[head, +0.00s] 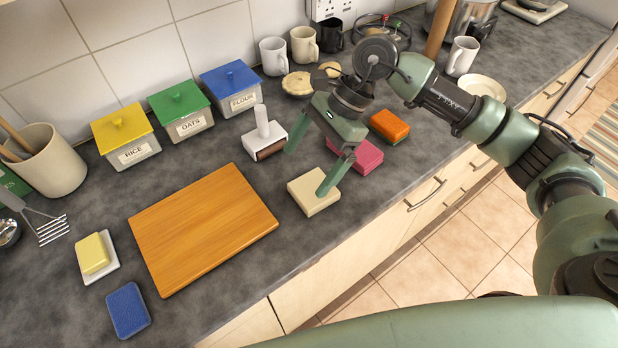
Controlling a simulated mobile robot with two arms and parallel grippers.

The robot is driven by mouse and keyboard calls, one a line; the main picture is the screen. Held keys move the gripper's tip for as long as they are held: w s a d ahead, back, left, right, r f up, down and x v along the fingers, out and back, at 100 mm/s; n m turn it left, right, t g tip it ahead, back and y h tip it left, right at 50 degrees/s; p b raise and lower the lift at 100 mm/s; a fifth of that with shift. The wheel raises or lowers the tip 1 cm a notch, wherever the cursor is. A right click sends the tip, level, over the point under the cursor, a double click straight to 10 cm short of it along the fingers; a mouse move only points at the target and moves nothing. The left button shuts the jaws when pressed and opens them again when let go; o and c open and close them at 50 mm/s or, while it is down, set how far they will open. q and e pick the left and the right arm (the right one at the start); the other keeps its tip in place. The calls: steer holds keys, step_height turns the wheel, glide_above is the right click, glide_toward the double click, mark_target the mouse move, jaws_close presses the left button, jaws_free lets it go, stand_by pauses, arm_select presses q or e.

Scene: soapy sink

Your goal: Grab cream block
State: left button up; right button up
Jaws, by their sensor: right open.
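The cream block (311,196) lies flat on the dark grey worktop, to the right of the wooden board and near the front edge. My right gripper (309,172) is open above it. One finger reaches down over the block's right part and hides a strip of it. The other finger is to the upper left, near a white and brown item. I cannot tell whether the right finger touches the block. Nothing is between the fingers. My left gripper is not in view.
A pink block (366,156) and an orange sponge (389,125) lie just beyond the gripper on the right. A white block with a handle (264,137) stands close on the left. A wooden board (203,228) lies further left. The worktop between board and cream block is clear.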

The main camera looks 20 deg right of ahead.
steer(key=h, duration=0.2)
glide_toward(311, 194)
steer(key=p+x, duration=0.4)
steer(key=x, duration=0.2)
steer(key=shift+f, duration=0.2)
steer(key=shift+a+f, duration=0.1)
steer(key=shift+f, duration=0.1)
steer(key=c, duration=1.6)
steer(key=shift+r, duration=0.15)
steer(key=shift+c, duration=0.2)
